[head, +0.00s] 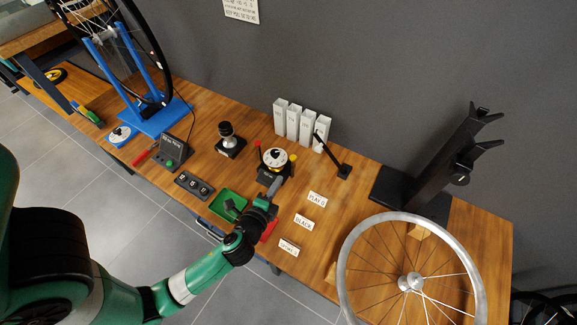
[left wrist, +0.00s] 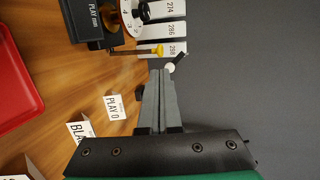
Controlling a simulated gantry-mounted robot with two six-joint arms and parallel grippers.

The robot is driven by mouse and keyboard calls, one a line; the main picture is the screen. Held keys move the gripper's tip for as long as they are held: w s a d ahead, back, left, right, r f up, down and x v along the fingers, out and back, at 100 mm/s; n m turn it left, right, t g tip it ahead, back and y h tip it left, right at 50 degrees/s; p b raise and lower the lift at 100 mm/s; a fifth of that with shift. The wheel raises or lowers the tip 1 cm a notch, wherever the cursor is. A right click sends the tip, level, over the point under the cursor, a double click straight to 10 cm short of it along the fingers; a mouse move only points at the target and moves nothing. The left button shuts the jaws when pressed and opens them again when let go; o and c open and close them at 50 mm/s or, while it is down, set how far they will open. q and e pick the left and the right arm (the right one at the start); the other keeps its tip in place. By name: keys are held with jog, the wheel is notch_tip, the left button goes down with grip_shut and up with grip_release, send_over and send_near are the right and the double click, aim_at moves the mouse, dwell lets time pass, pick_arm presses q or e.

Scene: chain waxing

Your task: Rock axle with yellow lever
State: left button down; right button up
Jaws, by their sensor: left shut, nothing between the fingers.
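A black gauge device (head: 270,172) with a white dial stands near the middle of the bench. Its yellow lever (head: 293,158) sticks out on the right side, and a red knob (head: 257,143) shows on its left. In the left wrist view, the yellow lever's knob (left wrist: 158,50) lies just beyond my fingertips, beside the dial (left wrist: 133,15). My left gripper (head: 276,183) is shut and empty, at the front of the device. In the left wrist view its fingers (left wrist: 159,75) appear close to the lever; I cannot tell whether they touch it. The axle cannot be made out.
White bins (head: 293,122) and a black lever with a white ball (head: 333,158) stand behind and to the right. A green tray (head: 228,204) is left of my gripper. Label cards (head: 304,222) lie to the right, before a spoked wheel (head: 345,260). Bare bench lies between.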

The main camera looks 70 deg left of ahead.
aim_at(292, 159)
pick_arm(q)
jog(key=b+x, duration=0.2)
jog(key=x, duration=0.7)
jog(key=shift+w+a+f+b, duration=0.1)
jog(key=shift+w+a+b, duration=0.15)
jog(key=shift+w+b, duration=0.1)
pick_arm(e)
notch_tip(292, 159, down, 3)
jog(key=shift+f, duration=0.1)
